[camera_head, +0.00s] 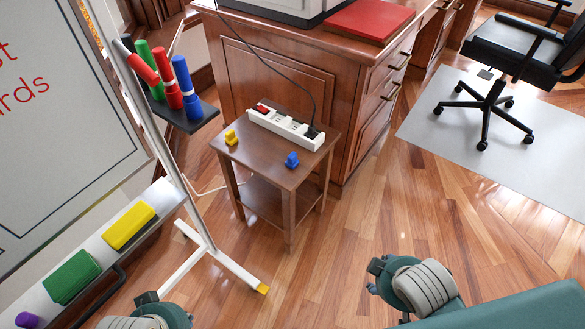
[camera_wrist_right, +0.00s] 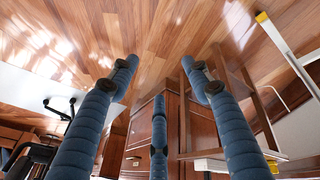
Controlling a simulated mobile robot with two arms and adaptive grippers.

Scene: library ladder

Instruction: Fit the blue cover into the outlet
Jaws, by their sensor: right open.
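The blue cover (camera_head: 292,160) is a small piece on the front right of the small brown side table (camera_head: 262,158). The outlet is a long white power strip (camera_head: 287,128) lying along the back of that table, apart from the blue cover. A black plug (camera_head: 313,132) is at its right end and a red switch at its left end. My left gripper (camera_head: 150,310) is at the bottom edge, mostly cut off, so its fingers cannot be judged. My right gripper (camera_head: 378,274) is above the floor, right of the table. The right wrist view shows its fingers (camera_wrist_right: 159,75) spread and empty.
A yellow cover (camera_head: 231,137) sits on the table's left side. A whiteboard stand (camera_head: 205,245) with a pen tray (camera_head: 185,115) stands at left. A wooden desk (camera_head: 290,75) is close behind the table. An office chair (camera_head: 490,95) is far right. Floor in front is clear.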

